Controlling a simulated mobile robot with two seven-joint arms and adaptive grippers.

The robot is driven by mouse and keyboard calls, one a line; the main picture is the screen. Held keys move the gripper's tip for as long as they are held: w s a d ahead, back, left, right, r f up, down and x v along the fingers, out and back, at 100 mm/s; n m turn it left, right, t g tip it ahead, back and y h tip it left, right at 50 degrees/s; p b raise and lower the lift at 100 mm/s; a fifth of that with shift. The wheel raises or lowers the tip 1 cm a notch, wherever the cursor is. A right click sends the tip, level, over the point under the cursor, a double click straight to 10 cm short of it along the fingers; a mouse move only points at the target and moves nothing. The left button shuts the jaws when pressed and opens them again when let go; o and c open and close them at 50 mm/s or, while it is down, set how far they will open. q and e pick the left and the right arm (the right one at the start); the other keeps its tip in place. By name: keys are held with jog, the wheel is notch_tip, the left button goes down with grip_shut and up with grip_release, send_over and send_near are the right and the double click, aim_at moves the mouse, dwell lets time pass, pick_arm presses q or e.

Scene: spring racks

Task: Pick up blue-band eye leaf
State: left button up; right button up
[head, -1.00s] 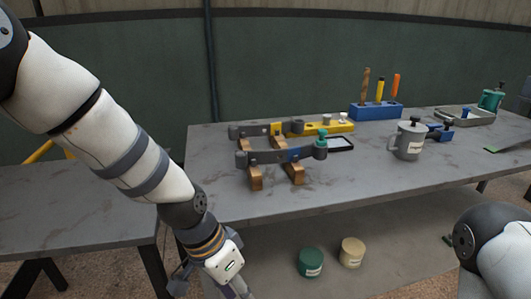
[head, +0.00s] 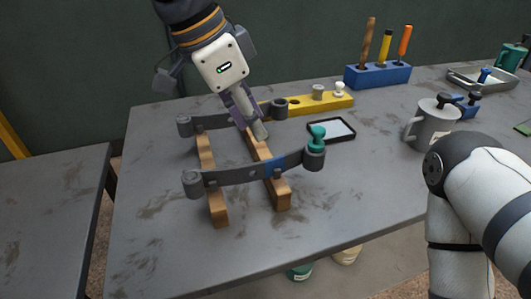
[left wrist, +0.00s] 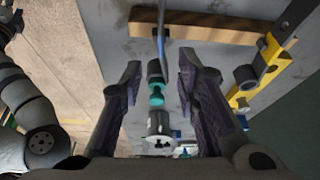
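The blue-band eye leaf (head: 232,175) is a dark grey bar with rolled eyes at both ends and a blue band right of its middle. It lies across two wooden blocks at the front; a teal-topped plug stands at its right eye. My left gripper (head: 260,132) points down behind it, over the right block, and appears apart from it. In the left wrist view my left gripper (left wrist: 160,85) is open, with the blue-band leaf (left wrist: 162,32) and teal plug seen between its fingers. My right gripper is out of view.
Wooden blocks (head: 218,208) support both leaves. A yellow holder (head: 325,104), black-rimmed tray (head: 332,130), mug (head: 430,125) and blue tool block (head: 378,76) stand right. The table's front left is clear.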

aim_at(267, 160)
pick_arm(q)
jog(key=x, duration=0.6)
jog(key=a+x, duration=0.1)
jog(key=x, duration=0.2)
jog(key=shift+s+d+f, duration=0.1)
jog(key=shift+s+f, duration=0.1)
jog(key=shift+f, duration=0.1)
jog(key=shift+w+r, duration=0.1)
jog(key=shift+r, duration=0.05)
grip_shut()
